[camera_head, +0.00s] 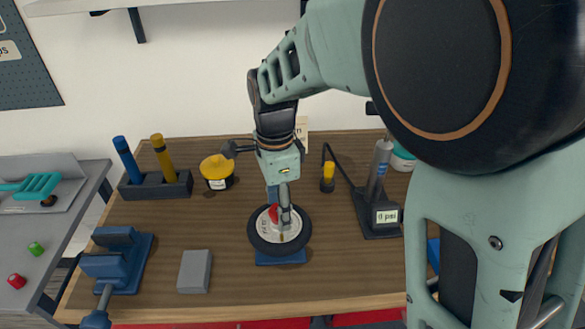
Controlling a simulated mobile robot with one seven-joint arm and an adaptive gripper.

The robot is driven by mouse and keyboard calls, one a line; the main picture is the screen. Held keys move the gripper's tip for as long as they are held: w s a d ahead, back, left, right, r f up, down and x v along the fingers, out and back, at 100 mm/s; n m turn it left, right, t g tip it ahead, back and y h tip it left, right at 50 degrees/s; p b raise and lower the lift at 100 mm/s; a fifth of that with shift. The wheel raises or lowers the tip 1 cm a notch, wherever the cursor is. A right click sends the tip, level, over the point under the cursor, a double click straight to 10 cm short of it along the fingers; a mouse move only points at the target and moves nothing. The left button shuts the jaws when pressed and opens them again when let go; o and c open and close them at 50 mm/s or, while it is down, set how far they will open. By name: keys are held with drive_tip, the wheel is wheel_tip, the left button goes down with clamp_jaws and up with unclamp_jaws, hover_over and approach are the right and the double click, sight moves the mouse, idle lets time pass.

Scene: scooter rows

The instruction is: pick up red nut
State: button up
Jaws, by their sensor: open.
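A small red piece that looks like a nut (16,281) lies on the grey side bench at the lower left, beside a small green piece (36,248). My gripper (283,212) is far from it, pointing down over the black-rimmed wheel (260,241) on the wooden bench. A second red item (273,213) shows at the wheel, right next to my fingers. They partly cover it, so its shape and whether they touch it cannot be told. My gripper is open.
The wheel rests on a blue stand (280,258). Around it are a grey block (194,271), a blue vise (118,260), a yellow-capped pot (217,171), a marker holder (155,187) and a pump with a gauge (385,216).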

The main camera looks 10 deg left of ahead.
drive_tip(key=shift+f, duration=0.1)
drive_tip(key=c, duration=1.1)
